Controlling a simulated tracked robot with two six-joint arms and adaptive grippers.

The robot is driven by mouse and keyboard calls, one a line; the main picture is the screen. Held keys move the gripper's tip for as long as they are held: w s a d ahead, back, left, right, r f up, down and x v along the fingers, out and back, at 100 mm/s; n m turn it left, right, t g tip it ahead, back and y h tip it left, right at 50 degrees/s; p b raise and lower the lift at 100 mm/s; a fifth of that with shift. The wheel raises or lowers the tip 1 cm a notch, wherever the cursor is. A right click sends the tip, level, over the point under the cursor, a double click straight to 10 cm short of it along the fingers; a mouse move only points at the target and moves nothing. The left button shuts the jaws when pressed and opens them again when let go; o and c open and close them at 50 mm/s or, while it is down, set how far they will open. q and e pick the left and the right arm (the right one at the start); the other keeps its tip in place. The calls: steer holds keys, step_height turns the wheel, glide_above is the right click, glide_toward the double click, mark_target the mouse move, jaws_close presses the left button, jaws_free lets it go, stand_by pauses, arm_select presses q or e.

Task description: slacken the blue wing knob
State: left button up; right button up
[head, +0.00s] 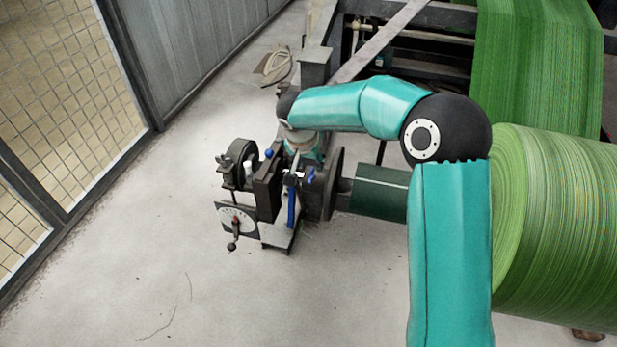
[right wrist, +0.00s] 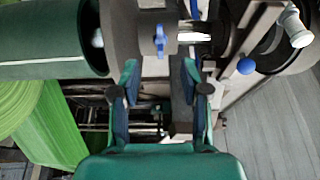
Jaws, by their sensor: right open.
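The blue wing knob (right wrist: 160,40) shows in the right wrist view on the end of a dark round boss, beside a bright metal shaft. In the head view a small blue part beside the dark disc (head: 310,175) looks like the same knob, partly hidden by my wrist. My right gripper (right wrist: 160,78) is open, its two fingers apart and pointing toward the knob. The knob lies just beyond the fingertips, roughly centred between them, and nothing is held. In the head view my right gripper (head: 301,168) is small and mostly hidden at the machine's top. My left gripper is not in view.
A blue ball knob (right wrist: 246,66) sits to the right of the wing knob. The machine has a dial (head: 236,219) and a dark roll core (head: 380,192). A large green roll (head: 555,220) stands at right. A mesh fence (head: 65,80) is at left; the floor before the machine is clear.

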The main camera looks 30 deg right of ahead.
mark_target(311, 174)
steer(key=b+x, duration=0.1)
steer(key=x, duration=0.7)
jaws_close()
steer(key=shift+a, duration=0.3)
steer(key=shift+d, duration=0.15)
